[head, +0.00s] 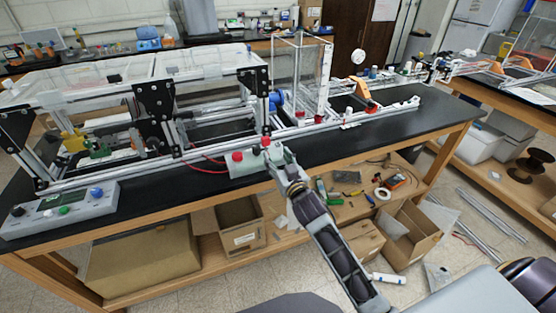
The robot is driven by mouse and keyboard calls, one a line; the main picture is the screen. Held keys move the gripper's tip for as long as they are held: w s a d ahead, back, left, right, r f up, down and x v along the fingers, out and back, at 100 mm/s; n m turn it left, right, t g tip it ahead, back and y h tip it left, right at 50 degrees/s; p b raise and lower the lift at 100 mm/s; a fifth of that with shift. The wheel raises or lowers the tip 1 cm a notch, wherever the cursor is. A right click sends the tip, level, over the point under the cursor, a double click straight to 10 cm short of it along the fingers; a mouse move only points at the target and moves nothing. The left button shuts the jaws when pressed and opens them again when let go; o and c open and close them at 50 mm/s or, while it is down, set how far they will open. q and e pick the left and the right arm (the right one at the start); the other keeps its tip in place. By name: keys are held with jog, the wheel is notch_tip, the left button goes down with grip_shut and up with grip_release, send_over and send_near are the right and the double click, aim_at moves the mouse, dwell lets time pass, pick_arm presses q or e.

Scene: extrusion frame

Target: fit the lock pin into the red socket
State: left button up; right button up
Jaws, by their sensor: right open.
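My right gripper (272,153) is open at the front edge of the black bench, by the lower rail of the extrusion frame. Two small red parts show there. One red part (237,156) is just left of the gripper, on a pale block (243,168) at the bench edge. The other red part (266,141) is right at the gripper's fingertips. Which of them is the red socket I cannot tell. The lock pin cannot be made out at this size. Whether the gripper touches the red part is unclear. My left gripper is not in view.
The extrusion frame (160,171) with clear panels covers the left of the bench. A grey control box (62,211) with knobs sits at the front left. Red wires (206,163) lie left of the gripper. The bench top (400,139) to the right is mostly clear. Boxes and tools fill the lower shelf.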

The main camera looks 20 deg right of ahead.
dwell(0.8)
notch_tip(320, 180, down, 25)
jog(key=n+g, duration=0.3)
jog(key=g, duration=0.1)
jog(key=s+d+f+g, duration=0.15)
jog(key=s+f, duration=0.35)
jog(key=f, duration=0.5)
jog(key=s+d+f+g, duration=0.1)
jog(key=s+f+g, duration=0.3)
jog(key=f, duration=0.6)
jog(key=s+d+f+g, duration=0.3)
jog(key=s+f, duration=1.5)
jog(key=s, duration=0.3)
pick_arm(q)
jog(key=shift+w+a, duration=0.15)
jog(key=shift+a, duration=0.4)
pick_arm(e)
jog(key=s+f+g, duration=0.2)
jog(key=s+f, duration=0.1)
jog(key=s, duration=0.8)
jog(key=s+f+g, duration=0.2)
jog(key=s+f, duration=0.2)
jog(key=s, duration=0.8)
jog(key=shift+s+d+m+h, duration=0.3)
jog(key=shift+d+m+h, duration=0.1)
jog(key=shift+d, duration=0.05)
